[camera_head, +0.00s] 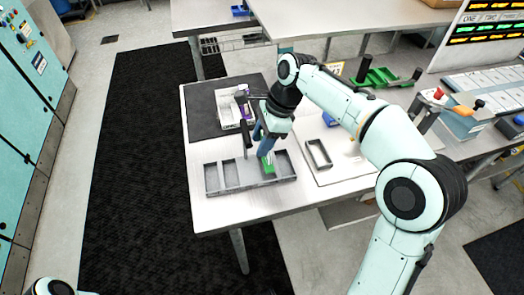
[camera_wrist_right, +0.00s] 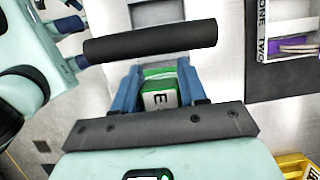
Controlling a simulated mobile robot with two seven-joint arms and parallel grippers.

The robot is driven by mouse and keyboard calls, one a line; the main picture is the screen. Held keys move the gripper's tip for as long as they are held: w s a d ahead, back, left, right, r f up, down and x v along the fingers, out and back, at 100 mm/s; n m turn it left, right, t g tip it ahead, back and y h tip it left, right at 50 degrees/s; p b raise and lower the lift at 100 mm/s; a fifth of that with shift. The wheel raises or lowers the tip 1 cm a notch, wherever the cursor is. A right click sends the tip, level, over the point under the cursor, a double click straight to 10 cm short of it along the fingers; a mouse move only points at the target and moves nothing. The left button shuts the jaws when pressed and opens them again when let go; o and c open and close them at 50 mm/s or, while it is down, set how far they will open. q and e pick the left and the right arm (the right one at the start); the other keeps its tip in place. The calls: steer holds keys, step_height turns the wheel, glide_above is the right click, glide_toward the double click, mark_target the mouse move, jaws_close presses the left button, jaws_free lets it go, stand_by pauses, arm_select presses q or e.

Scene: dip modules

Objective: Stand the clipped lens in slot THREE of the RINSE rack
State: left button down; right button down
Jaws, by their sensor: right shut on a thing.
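My right gripper (camera_head: 264,149) is shut on a small green piece (camera_head: 268,163) with a white label; I cannot tell whether it is the clipped lens. In the right wrist view, the green piece (camera_wrist_right: 160,92) sits between the blue fingers (camera_wrist_right: 158,88), and a letter E shows on its label. It is at the grey compartment tray (camera_head: 235,187); whether it touches the tray is unclear. A white rack (camera_head: 228,119) stands behind on a dark mat, with something purple in it. Its ONE and TWO labels show in the right wrist view (camera_wrist_right: 264,30). Slot THREE and the name RINSE are not readable.
A dark bar (camera_wrist_right: 150,42) crosses the right wrist view above the held piece. A small dark frame (camera_head: 318,154) lies on a pale board right of the tray. A green holder (camera_head: 380,77) stands farther back. The table's front strip is clear.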

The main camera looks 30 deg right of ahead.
arm_select(q)
steer(key=shift+s+f+b, duration=0.15)
steer(key=shift+f+b, duration=0.25)
steer(key=shift+f, duration=0.1)
arm_select(e)
steer(key=shift+f, duration=2.05)
steer(key=shift+f, duration=0.2)
steer(key=c, duration=0.6)
jaws_free()
steer(key=shift+r, duration=0.15)
arm_select(q)
steer(key=r+p, duration=0.1)
steer(key=w+r+p, duration=0.1)
steer(key=r, duration=0.1)
steer(key=shift+w+r+p, duration=0.15)
steer(key=shift+w+p, duration=0.15)
steer(key=shift+p, duration=0.1)
arm_select(e)
steer(key=v, duration=1.2)
steer(key=shift+w+d, duration=0.1)
